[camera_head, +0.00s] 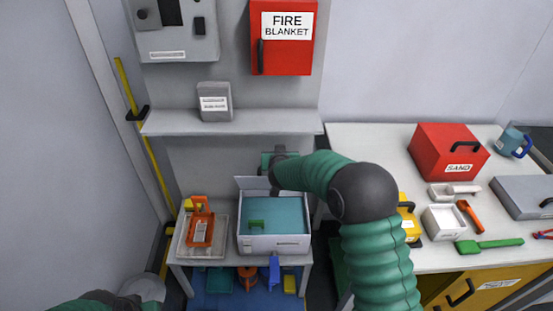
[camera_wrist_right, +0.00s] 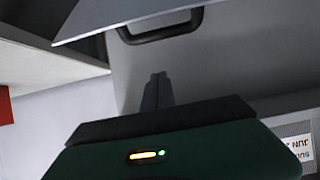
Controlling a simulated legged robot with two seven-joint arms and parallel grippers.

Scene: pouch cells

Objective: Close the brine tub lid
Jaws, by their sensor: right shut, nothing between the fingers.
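The brine tub (camera_head: 274,244) is a white box on the low bench, open on top, with blue-teal liquid inside. Its pale lid (camera_head: 249,184) stands raised along the back edge, partly hidden by my right arm. My right gripper (camera_head: 268,163) is up behind the raised lid, near the back wall; its fingertips are hard to make out in the head view. In the right wrist view its dark fingers (camera_wrist_right: 157,90) are shut and empty. A pale plate edge (camera_wrist_right: 130,14), likely the lid, crosses the top of that view. My left gripper is not in view; only part of the arm shows.
An orange-handled item (camera_head: 199,228) stands in a tray left of the tub. A shelf (camera_head: 235,124) with a grey box (camera_head: 214,102) hangs above. A counter (camera_head: 360,150) with a red sand box (camera_head: 447,152) stands at right.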

